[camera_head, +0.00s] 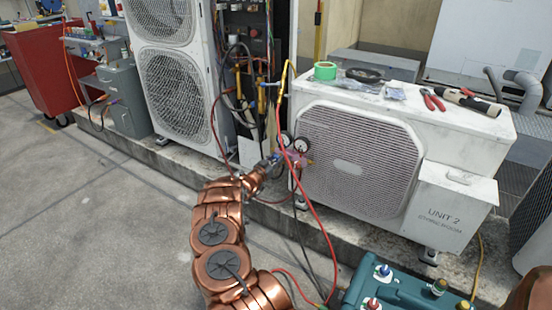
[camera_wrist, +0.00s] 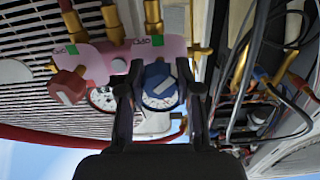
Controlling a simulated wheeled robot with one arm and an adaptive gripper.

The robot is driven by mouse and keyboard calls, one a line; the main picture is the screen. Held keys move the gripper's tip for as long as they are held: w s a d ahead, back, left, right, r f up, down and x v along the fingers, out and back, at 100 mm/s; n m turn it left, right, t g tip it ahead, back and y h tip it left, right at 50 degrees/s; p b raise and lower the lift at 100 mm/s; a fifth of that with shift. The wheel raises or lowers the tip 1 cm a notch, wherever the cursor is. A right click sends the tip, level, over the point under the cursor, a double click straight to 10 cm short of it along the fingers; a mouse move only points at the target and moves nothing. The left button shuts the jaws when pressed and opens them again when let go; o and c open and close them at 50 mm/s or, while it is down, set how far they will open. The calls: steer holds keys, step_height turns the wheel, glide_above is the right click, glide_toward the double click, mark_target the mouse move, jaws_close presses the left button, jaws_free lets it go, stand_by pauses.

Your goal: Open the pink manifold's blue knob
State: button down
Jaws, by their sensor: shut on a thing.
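The pink manifold (camera_wrist: 178,48) hangs at the front left of the UNIT 2 condenser; it also shows in the head view (camera_head: 296,157), small, beside my gripper. The manifold's red knob (camera_wrist: 68,87) is to the left, outside the fingers. Two gauges are partly hidden behind the knobs and fingers. In the head view my gripper (camera_head: 270,165) is small and the blue knob cannot be made out.
The white UNIT 2 condenser (camera_head: 440,178) stands right of the manifold, with pliers (camera_head: 433,100) and green tape (camera_head: 325,70) on top. A red hose (camera_head: 318,215) hangs in front. A tall condenser (camera_head: 172,90) is left. A teal machine (camera_head: 405,292) stands at front right. Floor at left is clear.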

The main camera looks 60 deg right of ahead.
steer(key=n+p, duration=0.1)
steer(key=n, duration=0.6)
steer(key=shift+f, duration=0.1)
stand_by(0.5)
steer(key=c, duration=0.8)
jaws_free()
steer(key=shift+a, duration=0.15)
steer(key=shift+s+a, duration=0.15)
steer(key=shift+a, duration=2.8)
steer(key=shift+s+a, duration=0.1)
steer(key=shift+a, duration=2.85)
